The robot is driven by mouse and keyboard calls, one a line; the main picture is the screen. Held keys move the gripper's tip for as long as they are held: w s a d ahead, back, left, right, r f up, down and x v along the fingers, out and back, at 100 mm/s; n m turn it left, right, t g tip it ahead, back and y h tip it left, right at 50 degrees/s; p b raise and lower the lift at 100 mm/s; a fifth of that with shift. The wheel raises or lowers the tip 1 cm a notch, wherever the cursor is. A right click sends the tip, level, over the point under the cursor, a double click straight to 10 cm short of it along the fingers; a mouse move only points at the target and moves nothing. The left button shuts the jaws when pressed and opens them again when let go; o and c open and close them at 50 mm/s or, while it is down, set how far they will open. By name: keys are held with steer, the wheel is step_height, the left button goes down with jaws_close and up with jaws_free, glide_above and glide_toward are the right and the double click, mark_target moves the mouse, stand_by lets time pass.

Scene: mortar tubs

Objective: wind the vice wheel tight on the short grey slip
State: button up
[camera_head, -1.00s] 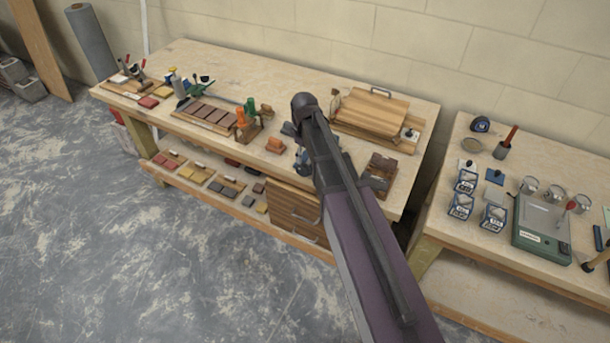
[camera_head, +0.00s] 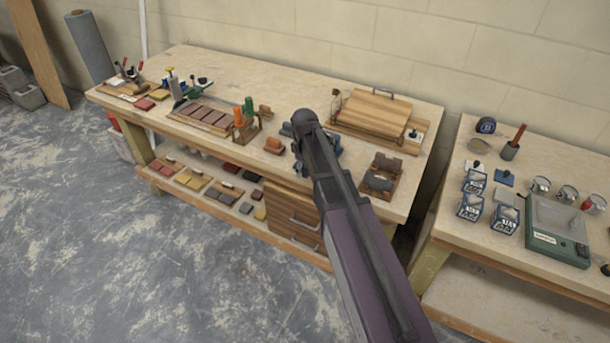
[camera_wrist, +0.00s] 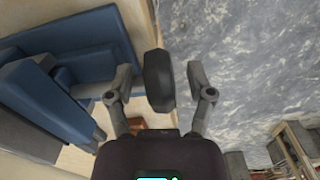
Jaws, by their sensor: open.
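The blue vice (camera_wrist: 88,62) fills the left of the wrist view. The dark vice wheel (camera_wrist: 158,80) stands edge-on between the two fingers of my gripper (camera_wrist: 160,84). The fingers are open, one on each side of the wheel, with a gap visible on both sides. My arm hides the gripper and most of the vice in the head view. I cannot make out the short grey slip at the vice.
A drawer unit (camera_head: 292,220) hangs below. The floor in front is clear.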

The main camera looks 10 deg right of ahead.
steer(key=shift+f, duration=0.35)
jaws_close()
steer(key=shift+s, duration=0.1)
steer(key=shift+y, duration=0.4)
steer(key=shift+t, duration=0.3)
jaws_free()
